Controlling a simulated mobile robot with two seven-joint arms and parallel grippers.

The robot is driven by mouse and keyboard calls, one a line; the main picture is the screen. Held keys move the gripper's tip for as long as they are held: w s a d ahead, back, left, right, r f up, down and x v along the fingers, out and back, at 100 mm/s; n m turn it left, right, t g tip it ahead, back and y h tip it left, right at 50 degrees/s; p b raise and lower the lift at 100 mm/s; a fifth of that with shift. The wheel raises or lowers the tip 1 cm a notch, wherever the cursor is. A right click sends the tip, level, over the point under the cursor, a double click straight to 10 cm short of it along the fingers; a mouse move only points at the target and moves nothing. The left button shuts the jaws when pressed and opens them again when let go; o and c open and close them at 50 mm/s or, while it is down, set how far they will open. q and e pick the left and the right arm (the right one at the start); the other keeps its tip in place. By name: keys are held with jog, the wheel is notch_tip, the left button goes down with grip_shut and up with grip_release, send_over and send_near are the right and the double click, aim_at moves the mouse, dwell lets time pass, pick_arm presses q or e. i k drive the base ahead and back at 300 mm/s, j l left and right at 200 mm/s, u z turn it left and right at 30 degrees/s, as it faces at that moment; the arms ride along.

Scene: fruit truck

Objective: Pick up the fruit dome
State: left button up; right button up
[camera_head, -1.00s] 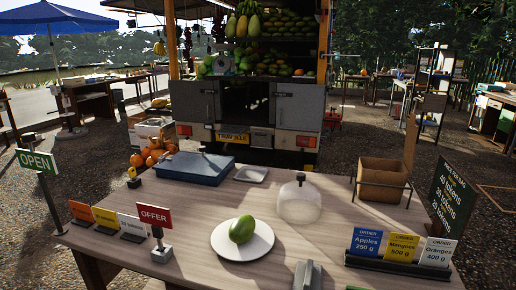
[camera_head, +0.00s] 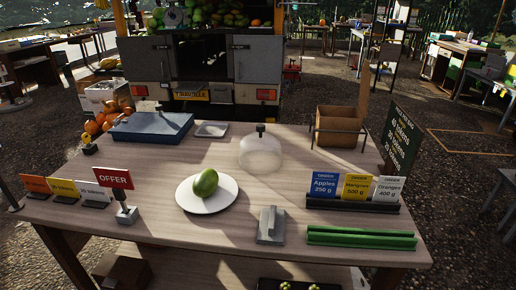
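The fruit dome (camera_head: 261,153) is a clear, see-through cover with a dark knob on top. It stands upright on the wooden table (camera_head: 150,215), behind and to the right of a white plate (camera_head: 190,205). A green mango (camera_head: 206,183) lies uncovered on the plate. The dome and plate are apart. Neither of my grippers shows in the head view.
A blue box (camera_head: 152,127) and small tray (camera_head: 212,130) lie at the back. A cardboard box in a rack (camera_head: 338,128) is at back right. Order cards (camera_head: 355,187), green bars (camera_head: 360,237), a grey metal piece (camera_head: 271,226) and the OFFER sign (camera_head: 115,179) stand nearer the front.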

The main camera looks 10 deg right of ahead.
aim_at(260, 152)
jog(key=i+j+u, duration=0.15)
jog(key=u, duration=0.25)
jog(key=i+j+u, duration=0.2)
jog(key=u, duration=0.2)
